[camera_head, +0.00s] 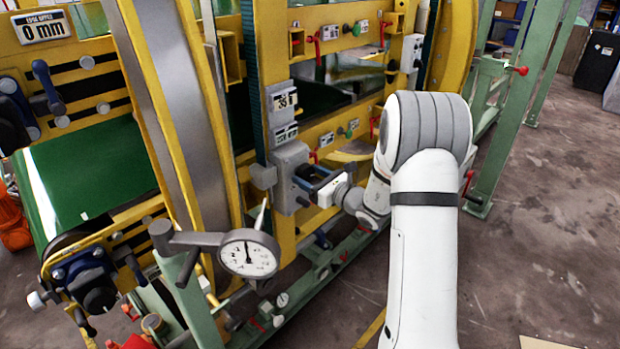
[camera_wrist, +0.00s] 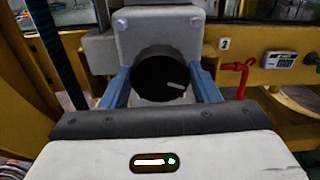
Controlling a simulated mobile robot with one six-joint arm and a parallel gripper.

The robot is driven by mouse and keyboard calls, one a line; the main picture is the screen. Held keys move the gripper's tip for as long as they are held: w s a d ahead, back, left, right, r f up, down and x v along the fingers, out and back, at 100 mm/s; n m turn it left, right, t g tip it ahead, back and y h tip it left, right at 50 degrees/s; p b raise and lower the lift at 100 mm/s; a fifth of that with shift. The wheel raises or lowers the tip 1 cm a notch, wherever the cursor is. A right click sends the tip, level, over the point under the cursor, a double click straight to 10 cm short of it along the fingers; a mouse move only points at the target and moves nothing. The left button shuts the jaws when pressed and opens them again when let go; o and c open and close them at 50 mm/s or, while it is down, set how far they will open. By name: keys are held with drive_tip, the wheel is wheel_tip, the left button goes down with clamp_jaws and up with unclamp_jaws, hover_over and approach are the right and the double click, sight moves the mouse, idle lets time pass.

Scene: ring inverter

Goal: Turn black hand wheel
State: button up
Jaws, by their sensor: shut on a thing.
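The black hand wheel (camera_wrist: 160,77) is a round black knob with a pale line marking on its face, pointing to the right. It sits on a light grey housing, which also shows in the head view (camera_head: 291,165). My gripper (camera_wrist: 165,88) has its two blue fingers on the left and right sides of the wheel, shut on it. In the head view my gripper (camera_head: 312,187) reaches left to the housing, and the wheel is mostly hidden between the fingers.
A dial gauge (camera_head: 249,253) sticks out in front, left of my gripper. A red lever (camera_wrist: 238,75) and a small display (camera_wrist: 281,59) are right of the wheel. Yellow frame beams surround the housing. Open floor (camera_head: 550,200) lies to the right.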

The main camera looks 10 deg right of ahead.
drive_tip(key=o, duration=1)
drive_tip(key=b+v, duration=0.1)
drive_tip(key=v, duration=0.6)
drive_tip(key=shift+s+d, duration=0.25)
drive_tip(key=shift+s, duration=0.05)
